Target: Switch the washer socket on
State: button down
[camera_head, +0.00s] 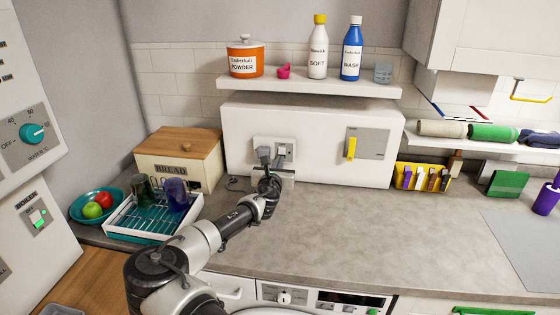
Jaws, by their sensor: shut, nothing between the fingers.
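A white double socket plate (274,147) is mounted on the white box panel above the worktop. A grey plug (264,153) sits in its left side, with a cable running down to the worktop. A second grey piece (282,153) shows on the right side. The positions of its small switches are too small to tell. My gripper (271,176) is just below the socket plate, at the front of the panel, and is shut and empty. The arm's end hides part of the area under the socket. I cannot tell whether the fingertips touch the plate.
A grey plate with a yellow lever (351,149) is to the right on the same panel. A dish rack (150,222) with two cups and a bread box (180,155) stand at left. A shelf (308,85) with bottles hangs above. The worktop (350,225) right of my arm is clear.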

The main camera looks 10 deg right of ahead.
jog(key=shift+w+d, duration=0.15)
jog(key=shift+w, duration=0.25)
jog(key=shift+f, duration=0.15)
jog(key=shift+w+b, duration=0.1)
jog(key=shift+b, duration=0.35)
